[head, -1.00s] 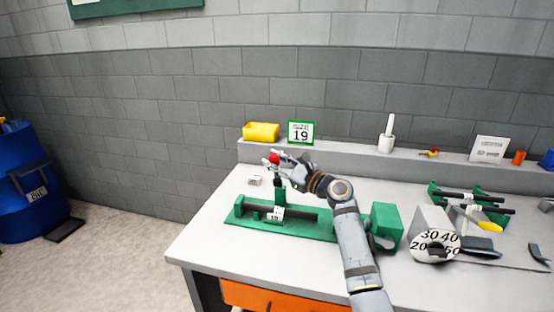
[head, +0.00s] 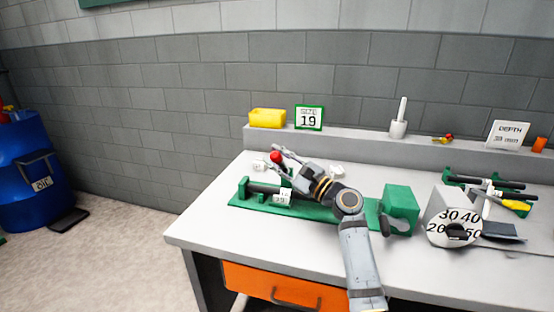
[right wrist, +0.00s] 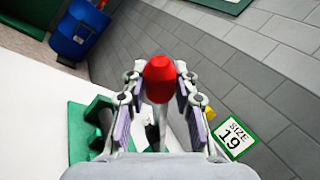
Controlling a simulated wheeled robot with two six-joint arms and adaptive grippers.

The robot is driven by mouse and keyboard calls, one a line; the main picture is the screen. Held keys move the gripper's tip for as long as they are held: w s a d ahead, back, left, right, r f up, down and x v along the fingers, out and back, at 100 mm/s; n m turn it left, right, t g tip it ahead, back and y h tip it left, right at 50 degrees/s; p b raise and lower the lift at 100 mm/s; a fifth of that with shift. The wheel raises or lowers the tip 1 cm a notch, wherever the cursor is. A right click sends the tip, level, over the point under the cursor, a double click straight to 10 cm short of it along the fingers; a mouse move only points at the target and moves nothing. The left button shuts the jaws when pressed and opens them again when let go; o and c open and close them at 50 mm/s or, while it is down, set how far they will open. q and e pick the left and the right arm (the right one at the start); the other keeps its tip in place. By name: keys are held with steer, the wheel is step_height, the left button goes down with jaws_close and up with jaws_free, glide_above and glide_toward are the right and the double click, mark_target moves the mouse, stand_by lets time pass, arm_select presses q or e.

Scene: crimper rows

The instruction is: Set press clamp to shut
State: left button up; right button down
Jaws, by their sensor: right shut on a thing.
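The press clamp is part of a long green fixture (head: 240,202) on the grey-white bench. It has a dark bar and a small white number tag (head: 283,197). Its lever ends in a red knob (head: 276,157), which also shows large in the right wrist view (right wrist: 159,78), between the finger pads. My right gripper (head: 284,160) is shut on the red knob, above the fixture. The gripper and wrist hide most of the lever below the knob, so its exact tilt is unclear. My left gripper is not in view.
A yellow block (head: 267,118) and a green-framed size 19 sign (head: 309,118) stand on the back ledge. A numbered dial (head: 456,228) and a green rack with tools (head: 490,183) are at the right. A blue barrel (head: 25,175) stands at the left. The bench's front left is clear.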

steer(key=c, duration=1)
jaws_free()
steer(key=shift+d, duration=0.1)
steer(key=v, duration=1.2)
steer(key=shift+r, duration=0.1)
